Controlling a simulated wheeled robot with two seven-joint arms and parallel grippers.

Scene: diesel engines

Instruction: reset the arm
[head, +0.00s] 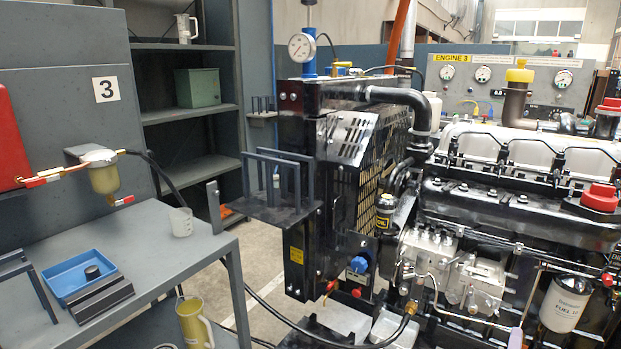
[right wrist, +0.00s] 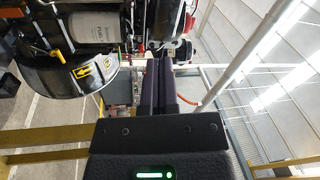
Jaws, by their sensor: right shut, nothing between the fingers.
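My right gripper (right wrist: 163,72) shows in the right wrist view, its dark fingers together and nothing between them. It points toward the engine side, where a white fuel filter (right wrist: 95,27) and a black round part with a yellow arrow label (right wrist: 82,75) show at the upper left. I cannot make out the right gripper clearly in the head view. My left gripper is not in view. The black diesel engine (head: 520,215) fills the right of the head view, with a white fuel filter (head: 564,303) at its lower right.
A grey workbench (head: 150,235) at left carries a blue tray (head: 68,278) and a clear beaker (head: 181,222). A yellowish jug (head: 194,325) stands below. A dark rack (head: 280,185) juts beside the radiator. A hose crosses the floor gap. Grey shelves (head: 190,112) stand behind.

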